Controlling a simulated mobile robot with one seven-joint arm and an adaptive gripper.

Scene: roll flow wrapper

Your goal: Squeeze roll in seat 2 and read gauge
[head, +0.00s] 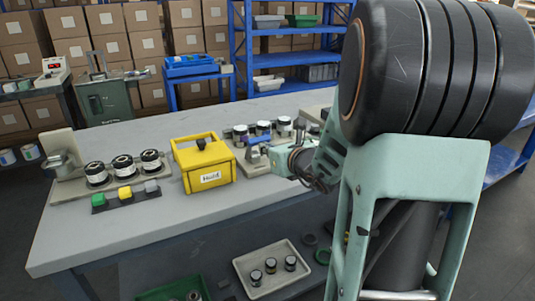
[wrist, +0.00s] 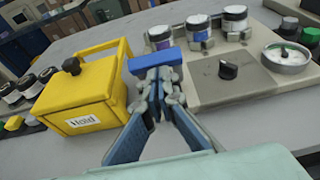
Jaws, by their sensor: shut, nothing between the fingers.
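My gripper (wrist: 158,82) is shut and empty in the wrist view, its blue-sided fingers meeting in front of the grey station (wrist: 190,92). A short blue bar (wrist: 155,63) lies across the fingertips; I cannot tell whether it is part of the gripper. Three white-lidded rolls stand behind in a row: left roll (wrist: 160,37), middle roll (wrist: 197,30) and right roll (wrist: 236,20). Seat numbers are not legible. A round silver-rimmed part (wrist: 285,58) with a pale face is at the right; I cannot read it. In the head view my gripper (head: 258,150) is beside the station, partly hidden.
A yellow box (wrist: 88,88) labelled "Hold" stands close left of my gripper. A black knob (wrist: 228,70) rises from the station. Another rack (head: 70,190) with three dark rolls and a button strip (head: 126,196) are farther left. The front of the table (head: 130,228) is clear.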

